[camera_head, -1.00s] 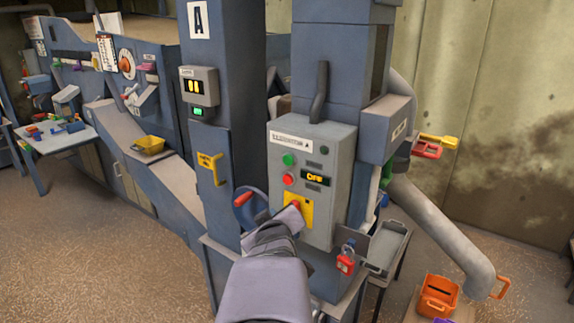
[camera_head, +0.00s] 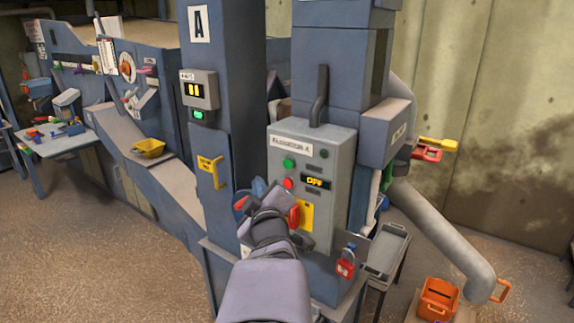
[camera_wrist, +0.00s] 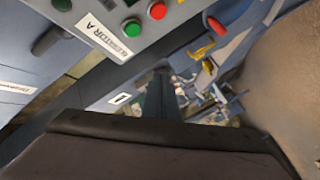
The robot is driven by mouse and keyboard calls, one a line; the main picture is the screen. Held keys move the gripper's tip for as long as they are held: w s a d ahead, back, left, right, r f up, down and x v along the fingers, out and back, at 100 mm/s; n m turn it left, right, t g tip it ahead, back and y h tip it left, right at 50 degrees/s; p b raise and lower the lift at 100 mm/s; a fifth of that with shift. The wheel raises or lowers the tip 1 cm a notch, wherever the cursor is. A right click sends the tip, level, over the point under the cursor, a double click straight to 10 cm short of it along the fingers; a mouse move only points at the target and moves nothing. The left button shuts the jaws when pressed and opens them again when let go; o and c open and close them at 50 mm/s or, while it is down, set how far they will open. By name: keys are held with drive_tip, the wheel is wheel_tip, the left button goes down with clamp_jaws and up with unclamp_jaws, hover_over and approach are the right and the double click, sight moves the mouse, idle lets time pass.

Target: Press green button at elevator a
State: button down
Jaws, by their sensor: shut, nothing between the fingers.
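The green button (camera_head: 288,163) is at the upper left of the grey control box (camera_head: 335,185) labelled Elevator A, above a red button (camera_head: 287,183). The green button also shows in the wrist view (camera_wrist: 131,27), near the top edge, with the red button to its right. A display (camera_head: 316,183) beside the red button reads OFF. My gripper (camera_head: 268,193) is shut and empty, below and left of the green button in the head view, apart from it. It partly covers the red stop knob (camera_head: 294,215) on its yellow plate (camera_head: 306,215).
A blue pillar (camera_head: 238,70) marked A stands left of the box, with a small display box (camera_head: 199,90). A red-handled wheel behind my gripper is partly hidden. A grey pipe (camera_head: 440,235) runs down at right.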

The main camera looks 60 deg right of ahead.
sight(288, 164)
drive_tip(key=d+p, duration=0.3)
drive_tip(key=d, duration=0.5)
drive_tip(key=shift+d, duration=0.35)
drive_tip(key=shift+d, duration=0.1)
idle(1.9)
drive_tip(key=shift+d, duration=0.35)
drive_tip(key=shift+d, duration=0.45)
idle(1.0)
drive_tip(key=shift+a, duration=0.15)
drive_tip(key=shift+a+b, duration=0.55)
drive_tip(key=shift+a, duration=0.15)
